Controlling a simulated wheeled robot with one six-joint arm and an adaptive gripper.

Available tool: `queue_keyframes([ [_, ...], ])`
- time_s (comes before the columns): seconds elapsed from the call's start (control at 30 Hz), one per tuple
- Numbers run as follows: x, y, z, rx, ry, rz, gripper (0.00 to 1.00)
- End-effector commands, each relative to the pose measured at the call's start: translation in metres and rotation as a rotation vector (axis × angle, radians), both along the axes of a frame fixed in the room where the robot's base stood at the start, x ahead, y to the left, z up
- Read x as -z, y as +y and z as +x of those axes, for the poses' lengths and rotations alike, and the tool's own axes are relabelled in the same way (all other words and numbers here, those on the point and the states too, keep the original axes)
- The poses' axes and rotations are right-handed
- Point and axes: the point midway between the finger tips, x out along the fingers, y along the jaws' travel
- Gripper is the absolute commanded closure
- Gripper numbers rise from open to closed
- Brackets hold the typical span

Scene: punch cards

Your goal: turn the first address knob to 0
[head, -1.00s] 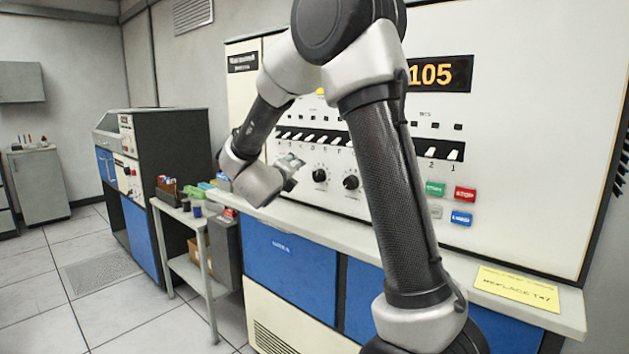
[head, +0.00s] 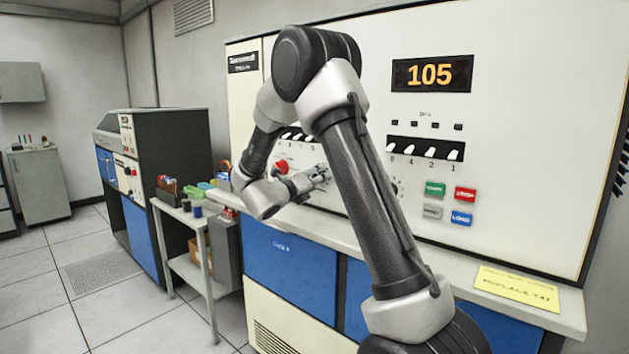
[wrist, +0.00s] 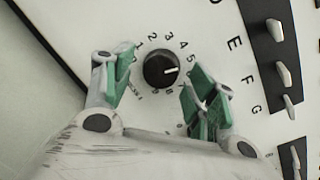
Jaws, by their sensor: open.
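A round black knob (wrist: 161,70) with a white pointer line is on the cream panel in the wrist view, ringed by printed digits. Its pointer aims to the right, on the side of the 5 and 6. My gripper (wrist: 163,88) is open, with one green-padded finger to the left of the knob and the other to its right and slightly below. I cannot tell whether either finger touches it. In the head view my gripper (head: 322,175) is at the panel, and the knob there is hidden behind it.
White toggle switches (wrist: 283,65) stand to the right of the knob in the wrist view. In the head view, coloured buttons (head: 448,203) are on the panel's right, below a display reading 105 (head: 432,74). A ledge (head: 400,260) with a yellow note (head: 516,288) runs below.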

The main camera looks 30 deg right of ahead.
Motion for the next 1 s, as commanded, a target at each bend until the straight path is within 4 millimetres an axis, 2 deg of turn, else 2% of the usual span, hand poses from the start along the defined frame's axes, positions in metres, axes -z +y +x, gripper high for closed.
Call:
queue_keyframes([
  [0.13,0.0000,0.0002,0.0000,0.000,0.000,0.000,0.43],
  [0.17,0.0000,0.0003,0.0000,0.000,0.000,0.000,0.46],
  [0.4,0.0000,0.0005,-0.0001,-0.001,0.000,0.001,0.89],
  [0.77,-0.0003,0.0005,-0.0004,0.000,0.042,-0.014,0.88],
  [1.0,-0.0014,0.0004,-0.0005,-0.001,0.180,-0.062,0.88],
])
